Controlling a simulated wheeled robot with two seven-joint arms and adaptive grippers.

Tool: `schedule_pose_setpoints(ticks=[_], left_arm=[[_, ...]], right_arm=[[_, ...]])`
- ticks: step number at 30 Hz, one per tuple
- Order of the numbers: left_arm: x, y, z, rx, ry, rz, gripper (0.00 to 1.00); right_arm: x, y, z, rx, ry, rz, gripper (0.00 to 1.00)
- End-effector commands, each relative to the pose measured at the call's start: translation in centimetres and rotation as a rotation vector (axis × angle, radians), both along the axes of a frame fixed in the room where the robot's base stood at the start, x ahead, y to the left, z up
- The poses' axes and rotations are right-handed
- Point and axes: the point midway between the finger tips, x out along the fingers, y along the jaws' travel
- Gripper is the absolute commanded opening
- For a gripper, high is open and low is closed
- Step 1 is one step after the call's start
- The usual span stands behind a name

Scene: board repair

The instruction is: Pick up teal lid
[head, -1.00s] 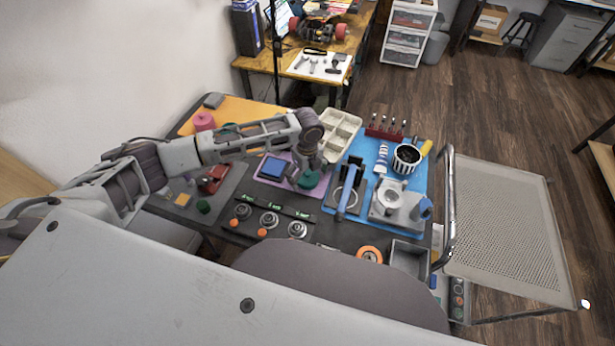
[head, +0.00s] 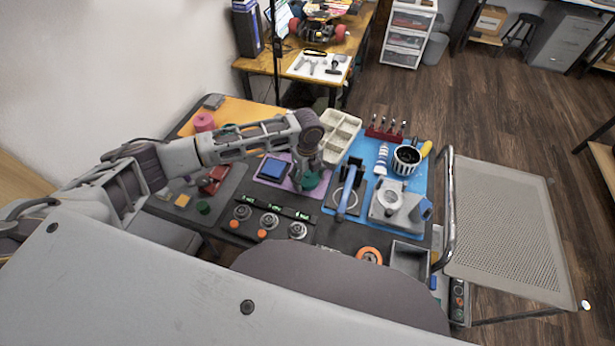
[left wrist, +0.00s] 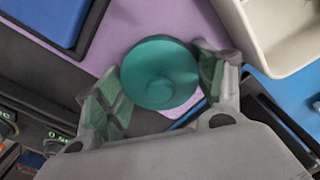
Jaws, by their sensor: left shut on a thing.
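The teal lid (head: 309,181) is a round disc with a small raised knob, over the purple mat (head: 268,181) near the middle of the bench. It also shows in the left wrist view (left wrist: 160,72), seen from above. My left gripper (head: 311,172) comes down over it from the left. In the left wrist view its green-padded fingers (left wrist: 160,84) sit on opposite sides of the lid and are shut on it. I cannot tell whether the lid touches the mat. My right gripper is not in view.
A blue square tray (head: 272,168) lies to the left on the mat. A cream divided tray (head: 340,135) stands behind. A black fixture with a blue handle (head: 347,195) stands close on the right. Dials (head: 269,219) line the front.

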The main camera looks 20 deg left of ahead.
Motion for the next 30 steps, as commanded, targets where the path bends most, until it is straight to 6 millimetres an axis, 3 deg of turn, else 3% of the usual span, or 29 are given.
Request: schedule_pose_setpoints(ticks=[8,21,30], left_arm=[[0.1,0.0,2.1,-0.001,-0.003,0.000,0.51],[0.1,0.0,8.3,-0.001,-0.002,0.000,0.51],[0.1,0.0,9.9,-0.001,-0.001,0.001,0.51]], right_arm=[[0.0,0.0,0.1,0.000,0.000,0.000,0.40],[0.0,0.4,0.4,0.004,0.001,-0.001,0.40],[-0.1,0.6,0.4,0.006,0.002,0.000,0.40]])
